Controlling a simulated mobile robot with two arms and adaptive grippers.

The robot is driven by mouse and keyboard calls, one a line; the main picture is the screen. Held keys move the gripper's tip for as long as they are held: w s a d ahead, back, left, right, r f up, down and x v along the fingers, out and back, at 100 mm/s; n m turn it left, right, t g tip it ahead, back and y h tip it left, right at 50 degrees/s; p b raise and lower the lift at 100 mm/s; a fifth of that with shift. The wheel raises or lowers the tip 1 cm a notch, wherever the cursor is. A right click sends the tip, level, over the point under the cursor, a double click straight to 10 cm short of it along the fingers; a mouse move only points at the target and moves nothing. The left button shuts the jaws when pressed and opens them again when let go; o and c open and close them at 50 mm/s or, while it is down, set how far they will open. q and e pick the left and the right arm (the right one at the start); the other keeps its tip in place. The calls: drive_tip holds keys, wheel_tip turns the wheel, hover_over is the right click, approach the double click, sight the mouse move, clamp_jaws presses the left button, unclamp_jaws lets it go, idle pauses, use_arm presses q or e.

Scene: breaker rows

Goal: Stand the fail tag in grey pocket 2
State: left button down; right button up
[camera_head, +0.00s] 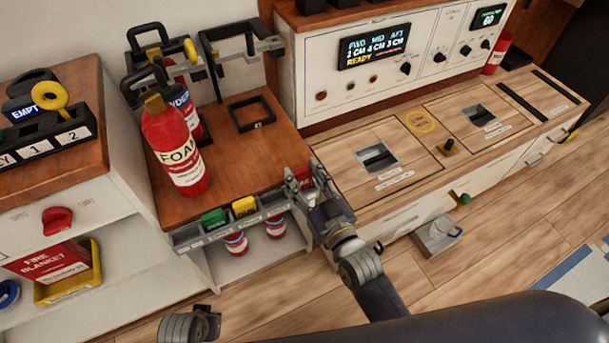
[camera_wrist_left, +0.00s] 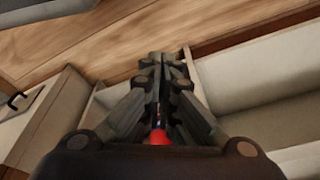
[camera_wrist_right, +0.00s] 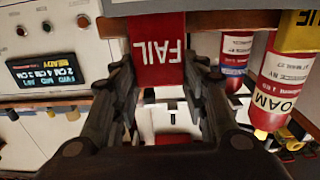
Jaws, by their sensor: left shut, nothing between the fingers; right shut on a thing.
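The red fail tag (camera_wrist_right: 157,60) shows in the right wrist view with its lettering upside down, between the fingers of my right gripper (camera_wrist_right: 160,75). In the head view my right gripper (camera_head: 308,186) is shut on this tag (camera_head: 302,176) at the right end of a grey pocket rack (camera_head: 220,232). I cannot tell whether the tag's lower edge is inside a pocket. A green tag (camera_head: 214,219) and a yellow tag (camera_head: 244,206) stand in the rack to the left. Pocket numbers there are too small to read. My left gripper (camera_wrist_left: 163,65) is shut and empty, low over the floor.
A foam extinguisher (camera_head: 178,150) stands on the wooden counter behind the rack. A dark rack (camera_head: 75,133) marked 1 and 2 holds a yellow ring at the left. Small extinguishers (camera_head: 236,243) are below the grey rack. A panelled bench (camera_head: 350,165) is to the right.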

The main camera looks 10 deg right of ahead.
use_arm(q)
drive_tip(key=shift+s+a+f, duration=0.1)
drive_tip(key=shift+s+f, duration=0.15)
drive_tip(key=shift+f, duration=0.55)
drive_tip(key=shift+f, duration=0.25)
drive_tip(key=shift+s+p, duration=0.2)
drive_tip(key=shift+p, duration=0.1)
drive_tip(key=shift+s+f, duration=0.4)
drive_tip(key=shift+f, duration=0.4)
drive_tip(key=shift+f, duration=0.2)
